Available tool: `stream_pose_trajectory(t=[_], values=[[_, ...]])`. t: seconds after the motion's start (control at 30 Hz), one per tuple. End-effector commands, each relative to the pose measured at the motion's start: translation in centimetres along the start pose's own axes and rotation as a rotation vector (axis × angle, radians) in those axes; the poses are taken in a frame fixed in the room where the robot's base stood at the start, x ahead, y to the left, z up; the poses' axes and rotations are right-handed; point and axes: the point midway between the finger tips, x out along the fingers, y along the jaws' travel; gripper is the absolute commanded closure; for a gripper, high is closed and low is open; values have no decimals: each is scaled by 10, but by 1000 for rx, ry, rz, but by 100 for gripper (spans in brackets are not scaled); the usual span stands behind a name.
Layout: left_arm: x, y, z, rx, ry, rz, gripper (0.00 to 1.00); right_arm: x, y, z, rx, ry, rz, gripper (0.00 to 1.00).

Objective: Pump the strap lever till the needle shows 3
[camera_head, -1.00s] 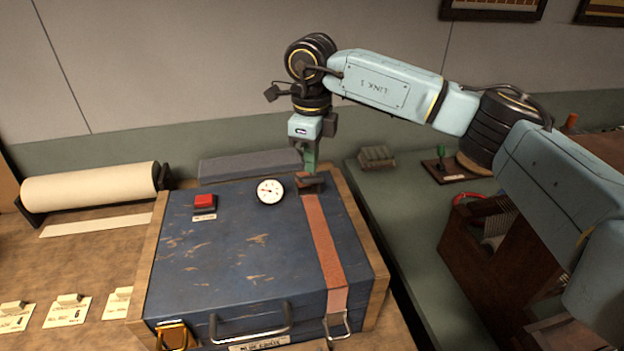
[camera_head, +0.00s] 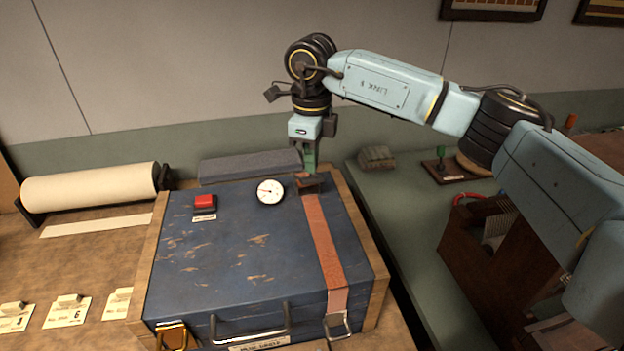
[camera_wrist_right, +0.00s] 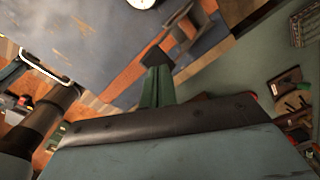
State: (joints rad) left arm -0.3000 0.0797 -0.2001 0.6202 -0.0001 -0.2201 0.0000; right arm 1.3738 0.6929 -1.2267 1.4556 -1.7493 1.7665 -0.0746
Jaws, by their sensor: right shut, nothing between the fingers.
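A blue worn case (camera_head: 250,250) lies in a wooden frame on the counter. An orange-brown strap (camera_head: 324,245) runs down its right side to a metal buckle at the front. The dark strap lever (camera_head: 309,184) sits at the strap's far end. A round white gauge (camera_head: 270,191) is left of the lever; its needle is too small to read against the numbers. My right gripper (camera_head: 310,168) is shut, pointing down at the lever; I cannot tell if it touches. In the right wrist view the shut fingers (camera_wrist_right: 158,75) are beside the lever (camera_wrist_right: 190,30). My left gripper is not in view.
A red button (camera_head: 205,201) is on the case left of the gauge. A paper roll (camera_head: 90,186) and price cards (camera_head: 68,311) are on the left. A grey bar (camera_head: 250,165) lies behind the case. A wooden rack (camera_head: 470,250) stands at the right, beyond a clear green strip.

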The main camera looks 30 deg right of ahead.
Motion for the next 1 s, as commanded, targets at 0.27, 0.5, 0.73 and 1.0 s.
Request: stream_pose_trajectory(t=[0.27,0.5,0.73,1.0], values=[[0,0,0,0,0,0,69,0,0,0,0,0,0,100],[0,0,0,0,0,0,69,0,0,0,0,0,0,100],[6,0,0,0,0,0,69,9,1,0,0,0,0,100],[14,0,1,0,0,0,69,23,2,-1,0,0,0,100]])
